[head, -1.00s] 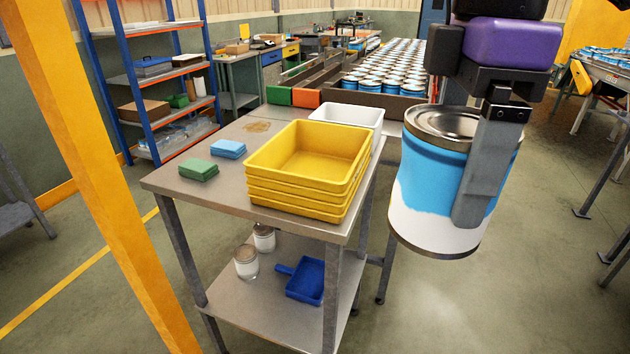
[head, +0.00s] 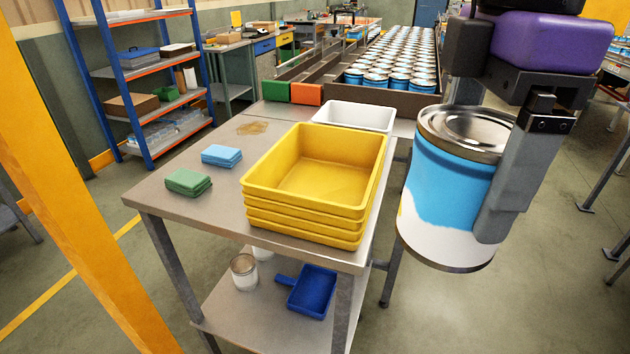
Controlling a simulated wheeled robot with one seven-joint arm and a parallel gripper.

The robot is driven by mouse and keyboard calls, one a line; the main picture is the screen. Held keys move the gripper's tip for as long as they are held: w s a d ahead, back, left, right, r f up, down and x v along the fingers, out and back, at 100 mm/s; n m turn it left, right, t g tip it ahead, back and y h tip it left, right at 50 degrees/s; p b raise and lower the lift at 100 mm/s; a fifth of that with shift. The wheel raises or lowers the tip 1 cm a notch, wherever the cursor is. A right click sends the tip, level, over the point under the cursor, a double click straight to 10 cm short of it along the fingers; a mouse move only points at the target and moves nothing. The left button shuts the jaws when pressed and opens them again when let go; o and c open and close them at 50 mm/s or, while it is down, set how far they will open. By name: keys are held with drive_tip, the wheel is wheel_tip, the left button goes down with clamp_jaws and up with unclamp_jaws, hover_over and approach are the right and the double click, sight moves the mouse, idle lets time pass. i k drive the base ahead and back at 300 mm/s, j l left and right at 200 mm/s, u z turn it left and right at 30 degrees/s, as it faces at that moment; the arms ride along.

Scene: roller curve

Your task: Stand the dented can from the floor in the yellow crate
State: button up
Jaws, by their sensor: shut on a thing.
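The can (head: 449,190) is blue and white with a silver lid. My gripper (head: 503,185) is shut on it and holds it up in the air, slightly tilted, to the right of the table. I cannot make out the dent from this side. The yellow crate (head: 265,199) is the top of a stack of yellow crates at the table's right front corner. Its inside looks empty. The can is to the right of the crate, apart from it in the picture. The far finger is hidden behind the can.
The metal table (head: 190,210) also bears green pads (head: 188,182), blue pads (head: 221,155) and a white bin (head: 355,115) behind the crate. Its lower shelf holds jars and a blue dustpan (head: 312,290). A yellow post (head: 70,200) stands at left. Many cans fill the conveyor behind.

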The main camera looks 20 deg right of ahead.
sight(322, 195)
drive_tip(key=i, duration=1.1)
